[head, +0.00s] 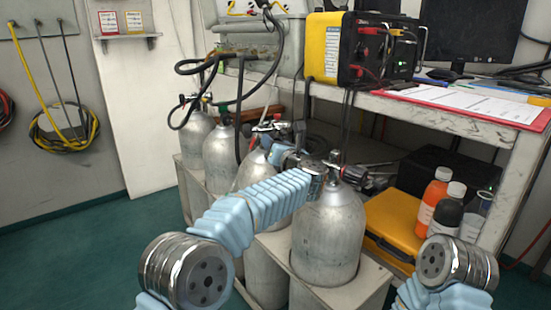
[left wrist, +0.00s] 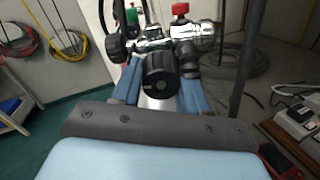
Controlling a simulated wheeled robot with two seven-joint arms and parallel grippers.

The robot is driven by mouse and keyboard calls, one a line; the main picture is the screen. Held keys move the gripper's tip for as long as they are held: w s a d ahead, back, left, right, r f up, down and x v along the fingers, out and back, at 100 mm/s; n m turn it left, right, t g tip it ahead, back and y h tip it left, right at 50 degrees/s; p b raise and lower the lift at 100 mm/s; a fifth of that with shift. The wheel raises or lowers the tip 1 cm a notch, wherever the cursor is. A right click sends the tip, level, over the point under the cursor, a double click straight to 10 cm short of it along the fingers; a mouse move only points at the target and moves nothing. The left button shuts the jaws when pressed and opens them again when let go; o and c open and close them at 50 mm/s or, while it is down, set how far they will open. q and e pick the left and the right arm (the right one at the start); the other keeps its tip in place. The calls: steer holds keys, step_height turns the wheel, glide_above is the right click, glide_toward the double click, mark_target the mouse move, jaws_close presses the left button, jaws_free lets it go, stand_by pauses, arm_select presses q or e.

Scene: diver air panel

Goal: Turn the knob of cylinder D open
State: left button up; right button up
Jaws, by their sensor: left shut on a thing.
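Several grey air cylinders stand in a row in the head view. The nearest cylinder (head: 328,235) is at the right, partly behind my left arm, and the cylinder behind it (head: 252,174) is partly hidden by that arm. I cannot read any letter on them. A chrome valve (left wrist: 192,40) with a red cap is just beyond. My right gripper is out of view.
A bench with a red clipboard (head: 466,101) and a yellow-black unit (head: 362,48) stands behind and right of the cylinders. Black hoses (head: 238,108) hang over the valves. A yellow case (head: 393,223) and bottles (head: 434,196) are at the right. Floor at the left is clear.

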arm_select(q)
steer(key=shift+f+n+b, duration=0.1)
steer(key=shift+n+b, duration=0.85)
steer(key=shift+n, duration=0.05)
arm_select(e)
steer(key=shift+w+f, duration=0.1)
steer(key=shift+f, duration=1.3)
arm_select(q)
steer(key=o, duration=1.1)
steer(key=shift+c, duration=0.2)
steer(key=shift+r, duration=0.2)
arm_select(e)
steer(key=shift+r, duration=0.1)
arm_select(q)
steer(key=shift+r, duration=0.4)
steer(key=s+r, duration=1.2)
steer(key=s, duration=0.2)
steer(key=shift+a+p, duration=0.2)
steer(key=shift+p, duration=0.15)
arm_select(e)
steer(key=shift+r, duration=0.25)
